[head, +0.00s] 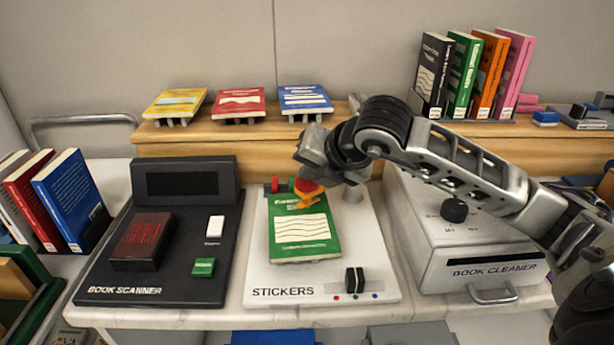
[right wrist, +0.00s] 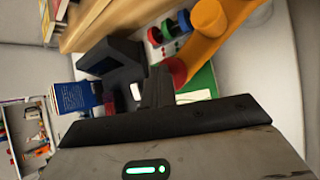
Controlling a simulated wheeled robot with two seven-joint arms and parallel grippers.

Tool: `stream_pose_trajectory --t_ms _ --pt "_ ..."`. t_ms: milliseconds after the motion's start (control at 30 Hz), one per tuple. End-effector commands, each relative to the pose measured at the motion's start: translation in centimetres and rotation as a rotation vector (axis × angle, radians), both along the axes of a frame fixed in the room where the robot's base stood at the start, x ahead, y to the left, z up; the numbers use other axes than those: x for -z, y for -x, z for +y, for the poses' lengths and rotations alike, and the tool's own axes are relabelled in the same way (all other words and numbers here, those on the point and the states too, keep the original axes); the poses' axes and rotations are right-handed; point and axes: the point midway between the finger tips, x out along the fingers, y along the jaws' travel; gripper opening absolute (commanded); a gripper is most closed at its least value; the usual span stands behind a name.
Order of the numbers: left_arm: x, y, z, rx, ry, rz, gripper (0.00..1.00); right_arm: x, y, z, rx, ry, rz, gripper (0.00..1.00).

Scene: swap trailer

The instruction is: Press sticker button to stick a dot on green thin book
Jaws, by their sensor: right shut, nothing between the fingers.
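The green thin book (head: 303,245) lies flat, cover up, on the white STICKERS machine (head: 375,245). An orange arm (head: 304,203) of the machine reaches over the book's upper part, with a red round piece (head: 306,187) at that spot. In the right wrist view the orange arm (right wrist: 205,40), the red piece (right wrist: 175,72) and part of the green book (right wrist: 198,84) show past my fingers. My right gripper (head: 312,163) is shut and empty, right over the red piece; I cannot tell if they touch. No dot is visible on the book. My left gripper is out of view.
A black dial (head: 355,281) with coloured dots sits at the machine's front. The book scanner (head: 165,235) is at left, the book cleaner (head: 470,240) at right under my arm. Small books on stands (head: 240,103) and upright books (head: 475,80) line the wooden shelf behind.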

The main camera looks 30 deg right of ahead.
Motion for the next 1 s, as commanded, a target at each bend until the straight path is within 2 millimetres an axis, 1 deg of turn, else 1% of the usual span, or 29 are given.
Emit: stream_pose_trajectory --t_ms 33,400,833,1000 --pt "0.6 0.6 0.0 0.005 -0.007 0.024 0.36 0.0 0.0 0.0 -0.001 -0.001 0.004 0.00" --pt "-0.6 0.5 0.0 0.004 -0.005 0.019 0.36 -2.0 0.0 0.0 -0.001 0.000 0.002 0.00" --pt "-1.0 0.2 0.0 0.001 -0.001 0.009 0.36 -2.4 0.0 0.0 -0.001 0.000 0.001 0.00" --pt "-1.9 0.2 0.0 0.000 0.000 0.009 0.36 -3.8 0.0 0.0 -0.001 -0.001 -0.001 0.00"
